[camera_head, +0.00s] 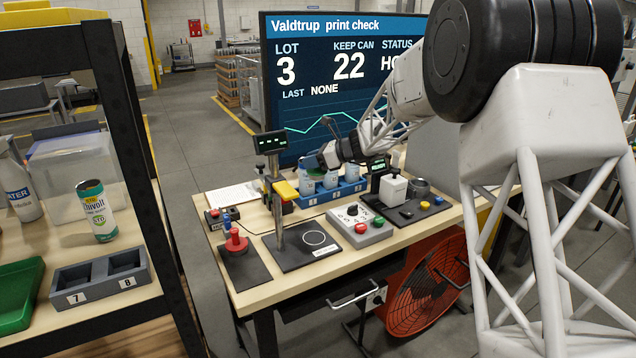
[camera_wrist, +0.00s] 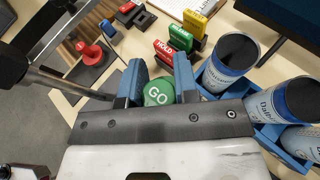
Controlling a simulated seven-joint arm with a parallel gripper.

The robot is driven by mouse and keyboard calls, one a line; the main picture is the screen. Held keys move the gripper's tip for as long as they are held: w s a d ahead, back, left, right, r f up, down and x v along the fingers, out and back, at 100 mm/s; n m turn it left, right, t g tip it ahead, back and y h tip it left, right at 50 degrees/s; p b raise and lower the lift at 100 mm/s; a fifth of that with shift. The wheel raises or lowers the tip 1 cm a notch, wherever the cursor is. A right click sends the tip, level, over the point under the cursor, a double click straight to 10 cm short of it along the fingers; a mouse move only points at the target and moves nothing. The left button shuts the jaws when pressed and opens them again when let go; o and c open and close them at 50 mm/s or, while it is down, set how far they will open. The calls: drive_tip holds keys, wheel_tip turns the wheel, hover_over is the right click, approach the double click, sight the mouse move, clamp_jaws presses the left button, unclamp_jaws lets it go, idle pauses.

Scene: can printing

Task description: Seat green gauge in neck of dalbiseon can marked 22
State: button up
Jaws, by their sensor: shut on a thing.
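My gripper (camera_wrist: 159,78) is shut on the green gauge (camera_wrist: 158,93), a round green piece marked GO between its two blue fingers. In the head view my gripper (camera_head: 318,160) is over the left end of the blue can tray (camera_head: 338,194), where it hides part of the cans. Open-topped blue-and-white cans stand there; in the wrist view one can (camera_wrist: 229,68) is just right of the fingers, with another can (camera_wrist: 291,98) further right. The gauge is apart from the visible can mouths. I cannot read a 22 on any can.
A monitor (camera_head: 345,70) behind the table reads KEEP CAN 22. A red HOLD block (camera_wrist: 165,52), a green block (camera_wrist: 188,45) and a yellow block (camera_wrist: 196,22) stand near the gripper. A thin post (camera_head: 277,205) rises from a dark plate in front. A button box (camera_head: 360,224) lies nearby.

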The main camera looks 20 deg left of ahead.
drive_tip(key=w+a+r, duration=0.6)
drive_tip(key=w+r, duration=0.2)
drive_tip(key=w, duration=0.1)
drive_tip(key=shift+w+a, duration=0.2)
drive_tip(key=shift+w, duration=0.1)
drive_tip(key=shift+f, duration=2.85)
drive_tip(key=shift+f, duration=1.7)
idle(0.7)
drive_tip(key=o, duration=1.1)
drive_tip(key=shift+d, duration=0.15)
drive_tip(key=shift+v, duration=3.75)
